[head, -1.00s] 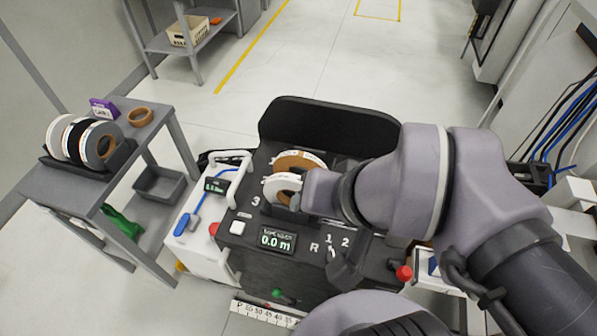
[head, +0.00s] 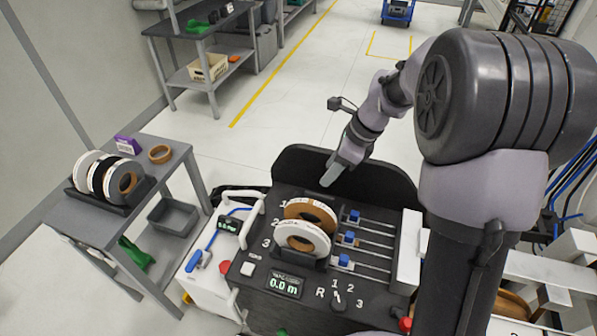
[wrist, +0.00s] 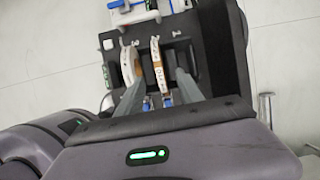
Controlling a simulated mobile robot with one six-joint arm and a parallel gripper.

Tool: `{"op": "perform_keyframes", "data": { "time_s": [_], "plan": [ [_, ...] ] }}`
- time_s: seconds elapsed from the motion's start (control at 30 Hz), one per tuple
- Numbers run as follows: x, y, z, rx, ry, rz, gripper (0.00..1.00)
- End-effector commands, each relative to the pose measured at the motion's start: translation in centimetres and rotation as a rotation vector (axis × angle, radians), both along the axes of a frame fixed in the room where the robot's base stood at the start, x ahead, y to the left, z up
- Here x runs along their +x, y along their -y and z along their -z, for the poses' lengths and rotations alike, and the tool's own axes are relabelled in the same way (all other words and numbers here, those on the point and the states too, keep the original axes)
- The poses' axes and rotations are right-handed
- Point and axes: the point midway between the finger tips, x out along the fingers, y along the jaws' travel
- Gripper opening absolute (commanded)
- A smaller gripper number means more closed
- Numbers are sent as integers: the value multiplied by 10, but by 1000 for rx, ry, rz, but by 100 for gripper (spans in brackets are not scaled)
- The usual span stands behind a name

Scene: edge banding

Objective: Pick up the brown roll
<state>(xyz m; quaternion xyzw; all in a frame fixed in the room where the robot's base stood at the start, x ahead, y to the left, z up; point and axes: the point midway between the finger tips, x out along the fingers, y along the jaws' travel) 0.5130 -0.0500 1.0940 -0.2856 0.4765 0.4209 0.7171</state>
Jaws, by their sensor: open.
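In the wrist view this roll (wrist: 158,62) shows edge-on, in line with the gap between my fingers. A white roll (head: 302,238) with a brown core stands just in front of it, and also shows in the wrist view (wrist: 130,66). A plain brown ring (head: 160,153) lies flat on the left table. My gripper (head: 331,175) is open and empty, above and behind the brown roll, pointing down. Its fingers (wrist: 160,78) are apart from the roll.
The black machine (head: 262,268) has a raised back panel (head: 385,190) near my gripper and several blue sliders (head: 348,238) right of the rolls. The grey side table (head: 85,225) holds a rack of several rolls (head: 107,178) and a purple box (head: 127,144).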

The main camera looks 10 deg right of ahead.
Motion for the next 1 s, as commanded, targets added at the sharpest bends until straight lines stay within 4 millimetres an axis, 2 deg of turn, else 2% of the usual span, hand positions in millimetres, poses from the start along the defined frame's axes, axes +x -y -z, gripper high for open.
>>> {"op": "perform_keyframes", "data": {
  "time_s": [0.3, 0.4, 0.63, 0.83, 1.0],
  "plan": [
    [15, -26, 86, 7, -13, 14, 44],
    [20, -34, 106, 7, -12, 14, 44],
    [22, -41, 126, 5, -9, 14, 44],
    [20, -50, 166, 5, -11, 12, 44],
    [22, -52, 168, 5, -9, 13, 44]
  ]
}}
